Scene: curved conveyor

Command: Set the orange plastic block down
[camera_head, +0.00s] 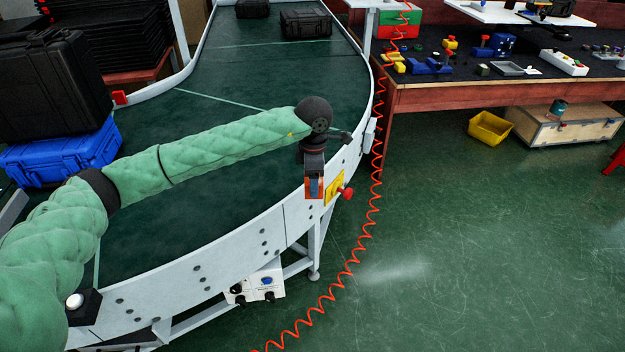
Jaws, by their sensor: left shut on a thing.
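My left arm reaches across the conveyor (190,215) from the left. My left gripper (314,184) points down at the conveyor's outer right rail. It is shut on the orange plastic block (309,189), which shows as small orange patches around the dark fingers. The gripper covers most of the block. I cannot tell whether the block touches the belt or rail or hangs above it. My right gripper is not in view.
A red button (347,193) on a yellow plate (334,187) sits beside the gripper. Black cases (306,23) lie far up the belt. A blue case (62,155) stands at left. A workbench (460,95) with parts is at right. The near belt is clear.

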